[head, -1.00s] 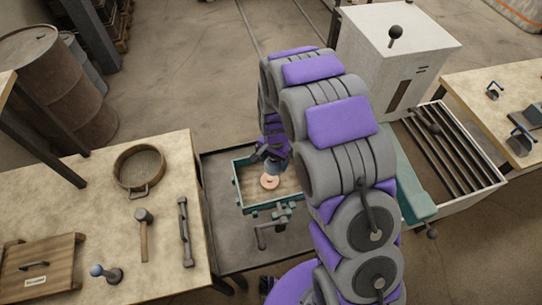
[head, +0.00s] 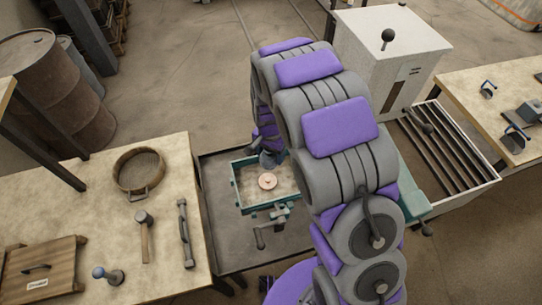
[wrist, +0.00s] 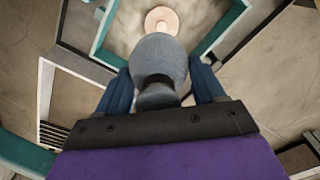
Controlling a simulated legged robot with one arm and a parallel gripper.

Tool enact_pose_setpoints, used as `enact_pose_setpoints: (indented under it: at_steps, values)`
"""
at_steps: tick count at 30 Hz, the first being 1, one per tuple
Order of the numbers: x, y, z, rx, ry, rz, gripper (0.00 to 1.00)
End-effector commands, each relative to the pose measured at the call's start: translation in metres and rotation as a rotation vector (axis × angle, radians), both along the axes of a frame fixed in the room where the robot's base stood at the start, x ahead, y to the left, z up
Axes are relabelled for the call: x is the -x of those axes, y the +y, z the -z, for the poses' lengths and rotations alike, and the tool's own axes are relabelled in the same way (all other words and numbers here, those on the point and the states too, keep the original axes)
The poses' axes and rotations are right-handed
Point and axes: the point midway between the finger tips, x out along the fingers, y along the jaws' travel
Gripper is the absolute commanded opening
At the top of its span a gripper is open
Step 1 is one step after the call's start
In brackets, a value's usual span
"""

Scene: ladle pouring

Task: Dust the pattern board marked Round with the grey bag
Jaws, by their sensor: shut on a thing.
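My gripper (wrist: 160,85) is shut on the grey bag (wrist: 158,58), a rounded grey body with a narrower neck between the blue fingers. In the head view, the gripper (head: 268,157) and bag are small and partly hidden by my arm, at the far side of a teal frame (head: 243,206). Inside the frame lies a pale, mottled board surface (head: 284,187) with a round pinkish disc (head: 267,181) on it. The disc also shows just beyond the bag in the wrist view (wrist: 161,19). I cannot read any Round marking.
The left bench holds a round sieve (head: 138,170), a mallet (head: 145,235), a bar-shaped tool (head: 184,232), a blue-knobbed tool (head: 106,273) and a labelled wooden board with a handle (head: 40,270). A white cabinet (head: 390,45) and slatted rack (head: 450,150) stand at right.

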Motion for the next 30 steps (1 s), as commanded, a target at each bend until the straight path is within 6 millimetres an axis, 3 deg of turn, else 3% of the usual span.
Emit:
enact_pose_setpoints:
  at_steps: [11,18,20,30]
  values:
    - [0.001,-0.002,0.006,-0.001,0.003,0.000,0.37]
    - [0.002,-0.004,0.049,-0.002,0.008,0.000,0.37]
    - [0.001,-0.003,0.053,-0.002,0.005,0.001,0.37]
    - [0.000,0.000,0.001,0.000,-0.002,0.000,0.37]
